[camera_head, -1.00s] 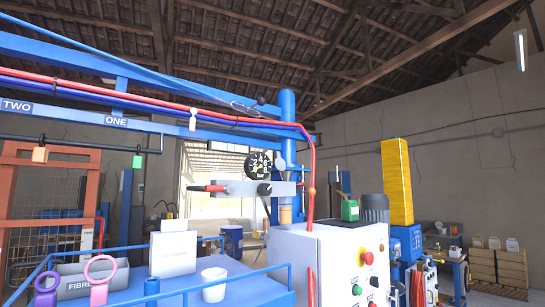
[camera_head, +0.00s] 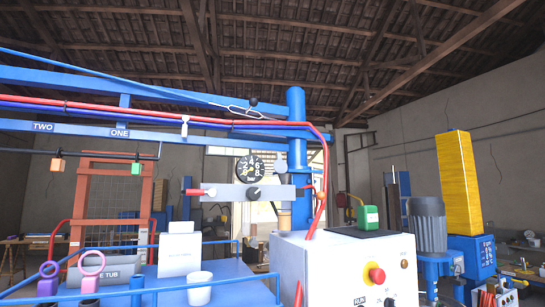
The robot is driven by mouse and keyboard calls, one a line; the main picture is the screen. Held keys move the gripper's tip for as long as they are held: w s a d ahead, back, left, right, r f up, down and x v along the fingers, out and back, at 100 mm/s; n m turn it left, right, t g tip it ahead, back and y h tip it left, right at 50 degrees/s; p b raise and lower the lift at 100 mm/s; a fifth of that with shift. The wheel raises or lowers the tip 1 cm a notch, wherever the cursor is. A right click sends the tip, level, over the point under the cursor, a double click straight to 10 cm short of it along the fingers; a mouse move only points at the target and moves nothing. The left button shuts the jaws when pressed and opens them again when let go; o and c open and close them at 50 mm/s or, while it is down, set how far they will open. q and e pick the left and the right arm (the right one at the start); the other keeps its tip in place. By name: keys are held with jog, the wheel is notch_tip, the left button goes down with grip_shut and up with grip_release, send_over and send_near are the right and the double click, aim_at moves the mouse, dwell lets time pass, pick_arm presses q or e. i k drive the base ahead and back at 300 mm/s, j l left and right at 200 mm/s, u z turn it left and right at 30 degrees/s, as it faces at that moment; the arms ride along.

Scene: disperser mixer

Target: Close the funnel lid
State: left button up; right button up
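No funnel or funnel lid can be made out in the head view. Neither of my grippers shows in this view, so their state is hidden. The nearest machine parts are a blue upright post (camera_head: 297,150), a pressure gauge (camera_head: 250,168) on a grey valve block (camera_head: 245,194), and a white control cabinet (camera_head: 340,262) with a red button (camera_head: 377,275).
A blue-railed platform (camera_head: 225,287) at the lower left holds a white cup (camera_head: 199,288), a white box (camera_head: 180,254) and a grey tub (camera_head: 110,270). A green can (camera_head: 368,217) stands on the cabinet. A grey motor (camera_head: 428,224) and a yellow column (camera_head: 459,184) stand at the right.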

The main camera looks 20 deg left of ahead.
aim_at(280, 166)
jog(key=i+l+u, duration=0.3)
jog(key=l, duration=0.15)
jog(key=l+u, duration=0.3)
jog(key=l, duration=0.15)
jog(key=i+l+u, duration=0.1)
jog(key=l+u, duration=0.2)
jog(key=l, duration=0.2)
jog(key=l+u, duration=0.3)
jog(key=l, duration=0.25)
jog(key=i+l+u, duration=0.1)
jog(key=l+u, duration=0.2)
jog(key=l, duration=0.25)
jog(key=l+u, duration=0.35)
jog(key=l, duration=0.15)
jog(key=i+l+u, duration=0.1)
jog(key=l+u, duration=0.25)
jog(key=l, duration=0.2)
jog(key=l+u, duration=0.35)
jog(key=l, duration=0.2)
jog(key=l+u, duration=0.35)
jog(key=l, duration=0.2)
jog(key=k, duration=0.1)
